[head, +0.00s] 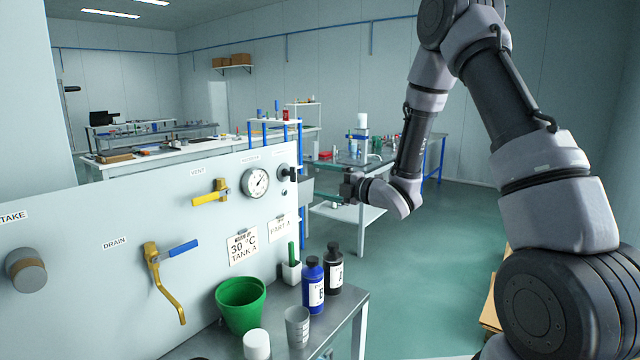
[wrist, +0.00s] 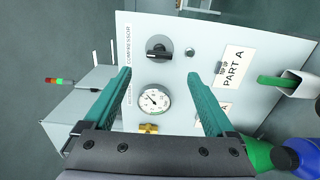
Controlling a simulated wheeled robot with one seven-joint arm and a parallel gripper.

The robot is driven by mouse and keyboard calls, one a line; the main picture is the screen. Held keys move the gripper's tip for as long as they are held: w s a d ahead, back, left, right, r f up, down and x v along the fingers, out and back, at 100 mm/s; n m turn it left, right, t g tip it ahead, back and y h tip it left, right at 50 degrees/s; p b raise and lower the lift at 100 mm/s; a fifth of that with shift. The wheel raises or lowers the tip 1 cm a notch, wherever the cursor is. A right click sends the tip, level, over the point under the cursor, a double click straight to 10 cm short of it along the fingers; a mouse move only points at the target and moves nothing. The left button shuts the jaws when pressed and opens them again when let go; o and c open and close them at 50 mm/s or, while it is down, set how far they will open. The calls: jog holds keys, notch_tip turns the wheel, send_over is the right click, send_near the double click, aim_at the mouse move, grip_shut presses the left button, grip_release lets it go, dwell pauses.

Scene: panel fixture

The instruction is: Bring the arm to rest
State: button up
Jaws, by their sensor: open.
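My gripper (head: 318,194) is in front of the right end of the upright panel (head: 85,215), at the end of my arm, which reaches down from the upper right. In the wrist view its two teal fingers (wrist: 158,78) are spread apart with nothing between them. A black rotary knob (wrist: 158,50) on the panel shows beyond the fingertips, near the label COMPRESSOR. The round gauge (wrist: 153,101) shows between the fingers. In the head view the knob (head: 291,173) is just left of and above the gripper, and the gap between them is hard to judge.
The panel carries a yellow vent valve (head: 211,193), a drain valve (head: 164,255) with a blue handle and a grey intake knob (head: 26,270). A green bucket (head: 240,304), a blue bottle (head: 313,287) and a black bottle (head: 334,271) stand on the bench below. Open floor (head: 420,285) lies to the right.

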jog(key=w+d+r+m+t+h, duration=0.25)
jog(key=d+r+m+h, duration=0.45)
jog(key=d+r+m, duration=0.35)
jog(key=s+d+r+m+h, duration=0.4)
jog(key=s+d+m+h, duration=0.1)
jog(key=s+d+m, duration=0.3)
jog(key=s+d+r+m+g, duration=0.1)
jog(key=s+m+g, duration=0.2)
jog(key=s+m, duration=0.4)
jog(key=s+d+r+m+g, duration=0.1)
jog(key=s+m, duration=0.6)
jog(key=s, duration=1.1)
jog(key=shift+d+r+g, duration=0.15)
jog(key=shift+d+g, duration=0.45)
jog(key=shift+g, duration=0.65)
jog(key=shift+s, duration=0.1)
jog(key=shift+c, duration=0.3)
